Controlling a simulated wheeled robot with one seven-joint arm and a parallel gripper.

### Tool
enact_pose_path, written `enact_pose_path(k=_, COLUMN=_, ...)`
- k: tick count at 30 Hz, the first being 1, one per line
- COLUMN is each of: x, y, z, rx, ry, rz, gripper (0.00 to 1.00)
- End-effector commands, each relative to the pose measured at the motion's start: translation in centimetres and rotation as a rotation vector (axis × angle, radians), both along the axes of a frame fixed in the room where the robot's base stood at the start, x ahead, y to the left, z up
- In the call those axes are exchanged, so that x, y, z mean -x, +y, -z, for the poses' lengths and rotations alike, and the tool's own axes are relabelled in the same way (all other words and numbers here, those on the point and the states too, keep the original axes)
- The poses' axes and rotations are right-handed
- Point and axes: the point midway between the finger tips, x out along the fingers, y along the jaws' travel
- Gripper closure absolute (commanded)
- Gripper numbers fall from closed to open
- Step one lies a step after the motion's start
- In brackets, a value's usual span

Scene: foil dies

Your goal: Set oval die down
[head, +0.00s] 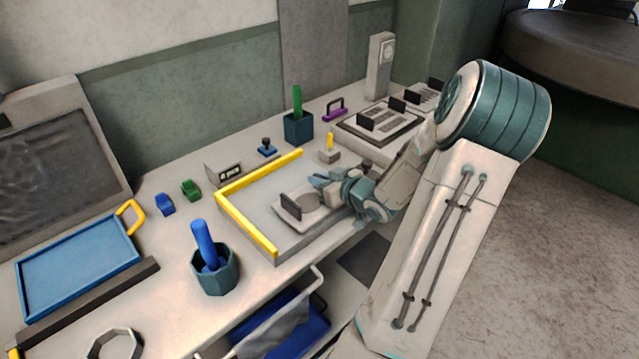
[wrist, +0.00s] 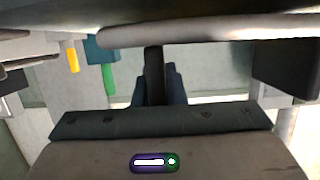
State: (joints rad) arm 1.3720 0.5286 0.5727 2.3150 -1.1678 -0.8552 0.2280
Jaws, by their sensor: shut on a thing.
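My gripper (head: 322,181) is low over the yellow-edged work area on the bench, reaching in from the right. In the wrist view its blue fingers (wrist: 157,90) are shut on a dark upright handle (wrist: 153,66), which I take as the oval die's. A pale rounded edge (wrist: 190,33) crosses that view close by.
The yellow border (head: 246,222) edges the area at left and back. A rack (head: 376,136) with black-tabbed plates is at the back right. A small stand with a yellow peg (head: 330,142) is close behind my gripper.

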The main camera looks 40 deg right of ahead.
Motion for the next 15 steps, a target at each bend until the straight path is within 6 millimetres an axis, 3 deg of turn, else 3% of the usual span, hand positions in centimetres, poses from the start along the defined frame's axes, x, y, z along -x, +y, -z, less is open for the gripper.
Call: enact_pose_path(k=15, x=-0.02, y=0.03, z=1.18, rx=0.0, ry=-0.002, rz=0.0, gripper=1.0)
